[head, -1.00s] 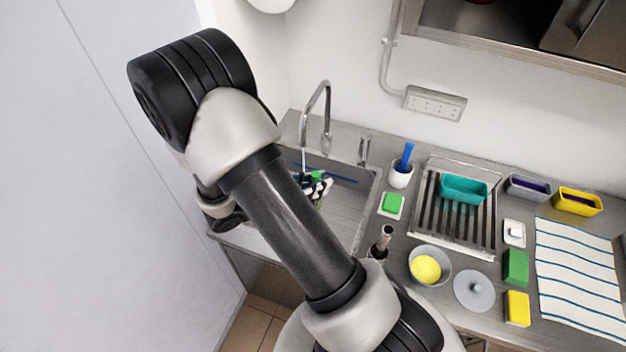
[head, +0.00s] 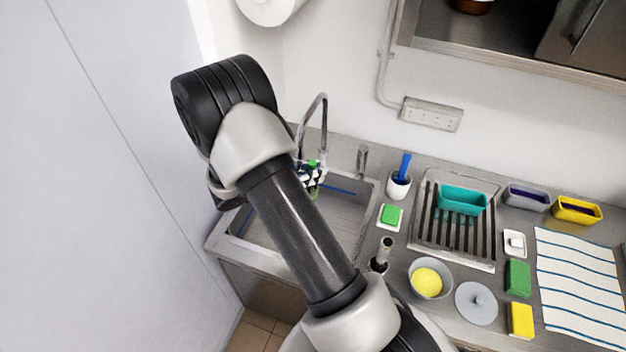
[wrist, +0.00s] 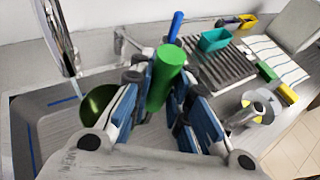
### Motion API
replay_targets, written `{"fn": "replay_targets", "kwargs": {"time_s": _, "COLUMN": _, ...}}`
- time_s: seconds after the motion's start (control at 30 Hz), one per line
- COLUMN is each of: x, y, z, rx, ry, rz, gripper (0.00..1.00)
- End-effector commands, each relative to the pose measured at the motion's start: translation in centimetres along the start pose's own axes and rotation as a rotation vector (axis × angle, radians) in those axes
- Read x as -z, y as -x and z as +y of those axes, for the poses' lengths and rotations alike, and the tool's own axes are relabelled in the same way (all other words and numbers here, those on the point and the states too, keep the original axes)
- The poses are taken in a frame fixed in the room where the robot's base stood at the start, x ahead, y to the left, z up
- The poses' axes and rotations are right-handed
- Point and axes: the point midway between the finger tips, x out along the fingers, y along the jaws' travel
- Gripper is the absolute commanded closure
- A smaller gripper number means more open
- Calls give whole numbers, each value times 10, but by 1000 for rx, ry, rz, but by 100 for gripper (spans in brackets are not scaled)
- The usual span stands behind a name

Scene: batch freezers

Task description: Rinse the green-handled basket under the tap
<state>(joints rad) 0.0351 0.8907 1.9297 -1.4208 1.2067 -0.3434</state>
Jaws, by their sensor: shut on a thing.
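My gripper (wrist: 162,95) is shut on the green handle (wrist: 166,80) of the basket, between its blue finger pads. A dark green rounded part, apparently the basket (wrist: 98,103), shows left of the fingers; the rest is hidden behind them. In the head view my gripper (head: 312,178) is over the back of the sink (head: 345,215), close by the tap (head: 322,115), and my arm hides part of the sink. I cannot tell whether the stream touches the basket.
Right of the sink are a green sponge (head: 391,215), a white cup with a blue brush (head: 398,185), a drain rack (head: 480,262) with a teal basket (head: 463,200), a bowl (head: 430,279) and a striped towel (head: 580,280). A wall stands close on the left.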

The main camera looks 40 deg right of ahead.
Motion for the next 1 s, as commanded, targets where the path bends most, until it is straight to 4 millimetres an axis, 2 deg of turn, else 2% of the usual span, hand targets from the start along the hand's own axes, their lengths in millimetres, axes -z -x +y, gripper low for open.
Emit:
{"fn": "replay_targets", "kwargs": {"time_s": 0.43, "x": 0, "y": -23, "z": 31, "rx": 0, "ry": -1, "rz": 0, "gripper": 100}}
{"fn": "replay_targets", "kwargs": {"time_s": 1.0, "x": -2, "y": -25, "z": 35, "rx": 0, "ry": 0, "rz": 0, "gripper": 100}}
